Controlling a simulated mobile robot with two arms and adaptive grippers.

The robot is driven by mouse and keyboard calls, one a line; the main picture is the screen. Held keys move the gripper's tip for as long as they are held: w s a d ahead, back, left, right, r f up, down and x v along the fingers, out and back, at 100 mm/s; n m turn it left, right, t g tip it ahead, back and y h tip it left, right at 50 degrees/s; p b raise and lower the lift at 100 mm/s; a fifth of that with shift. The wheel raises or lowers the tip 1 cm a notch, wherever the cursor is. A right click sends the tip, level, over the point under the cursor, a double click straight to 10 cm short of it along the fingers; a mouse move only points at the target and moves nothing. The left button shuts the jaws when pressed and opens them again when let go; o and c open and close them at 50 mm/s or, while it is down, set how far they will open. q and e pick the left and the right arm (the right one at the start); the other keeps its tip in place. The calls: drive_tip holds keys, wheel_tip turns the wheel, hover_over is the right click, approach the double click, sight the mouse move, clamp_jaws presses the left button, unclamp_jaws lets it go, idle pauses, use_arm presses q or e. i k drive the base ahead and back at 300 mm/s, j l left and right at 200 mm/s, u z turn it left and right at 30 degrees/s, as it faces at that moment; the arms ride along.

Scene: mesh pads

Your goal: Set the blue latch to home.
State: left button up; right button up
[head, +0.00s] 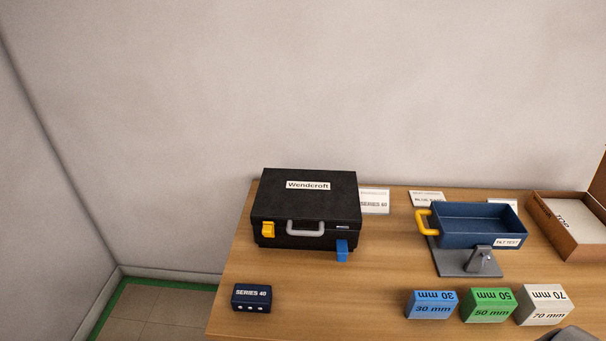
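The blue latch (342,250) is on the front of a closed black case (330,185) labelled "Wendcroft", right of its grey handle (306,229). The latch hangs low and seems to stick out from the front face, reaching down to about the case's bottom edge. A yellow latch (267,229) on the left side of the same front sits higher, across the lid seam, and looks flat against the case.
A small dark blue "SERIES 40" box (251,297) lies in front of the case. A blue tray (470,238) with a yellow handle, several marked blocks (488,306) and a cardboard box (565,241) are to the right. The wooden table (320,300) is clear before the latch.

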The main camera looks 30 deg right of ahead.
sight(342, 244)
drive_tip(key=l+z, duration=0.1)
drive_tip(key=z, duration=0.25)
drive_tip(key=l+z, duration=0.1)
drive_tip(key=z, duration=0.25)
drive_tip(key=i+z, duration=0.1)
drive_tip(key=z, duration=0.2)
drive_tip(key=k+u, duration=0.25)
drive_tip(key=k+j+u, duration=0.1)
drive_tip(key=k+u, duration=0.15)
drive_tip(key=k, duration=0.1)
